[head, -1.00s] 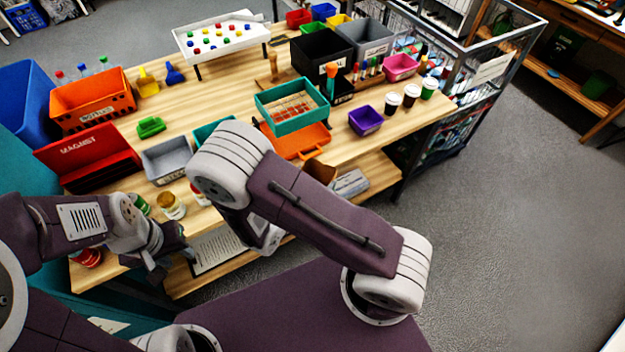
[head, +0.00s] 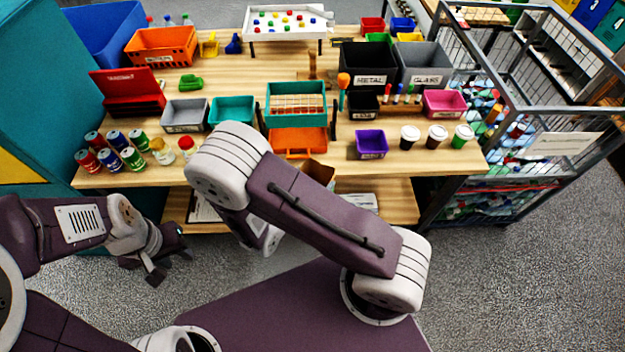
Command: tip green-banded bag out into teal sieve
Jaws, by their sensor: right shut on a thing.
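The teal sieve (head: 296,88) with a mesh bottom stands raised on the table over an orange tray (head: 299,142). I cannot make out a green-banded bag. A brown paper-like thing (head: 318,172) shows partly behind my right arm at the table's front edge; no green band is visible on it, and I cannot tell what supports it. My right gripper is hidden behind my own right arm. My left gripper (head: 171,266) is open and empty, over the floor in front of the table at the left.
Several cans (head: 116,150) stand at the front left of the table. A grey bin (head: 185,115) and a teal bin (head: 231,111) stand left of the sieve. A purple bin (head: 371,143) and lidded cups (head: 437,137) stand right. A wire cage cart (head: 530,125) borders the right side.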

